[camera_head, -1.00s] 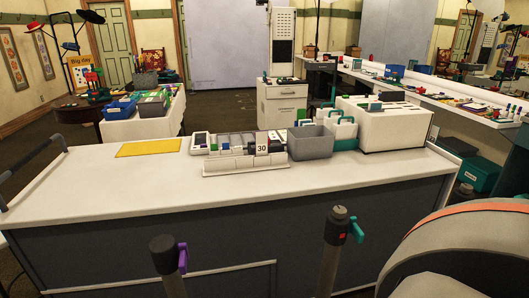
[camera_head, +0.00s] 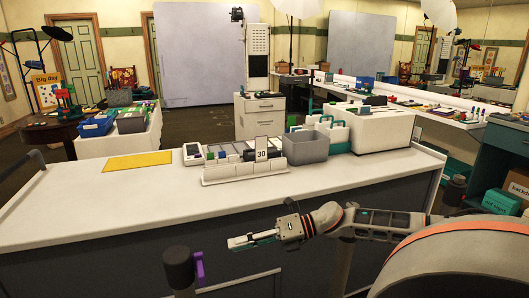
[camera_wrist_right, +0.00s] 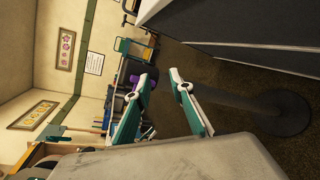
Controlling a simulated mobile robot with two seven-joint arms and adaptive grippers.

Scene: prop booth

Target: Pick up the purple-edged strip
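I cannot make out a purple-edged strip for certain in either view. A low white rack (camera_head: 243,173) with upright sections, and a card marked 30 (camera_head: 261,149), stands on the long white counter (camera_head: 110,205); small coloured pieces behind it are too small to tell apart. My right gripper (camera_head: 238,243) is in front of the counter's near side, well short of the rack. In the right wrist view its teal-and-white fingers (camera_wrist_right: 162,75) are spread, with nothing held between them. My left gripper is not in view.
A grey bin (camera_head: 306,145) and a white box (camera_head: 382,130) stand right of the rack. A yellow mat (camera_head: 138,160) lies left of it. A dark post with a purple lever (camera_head: 199,268) stands in front. The counter's front half is bare.

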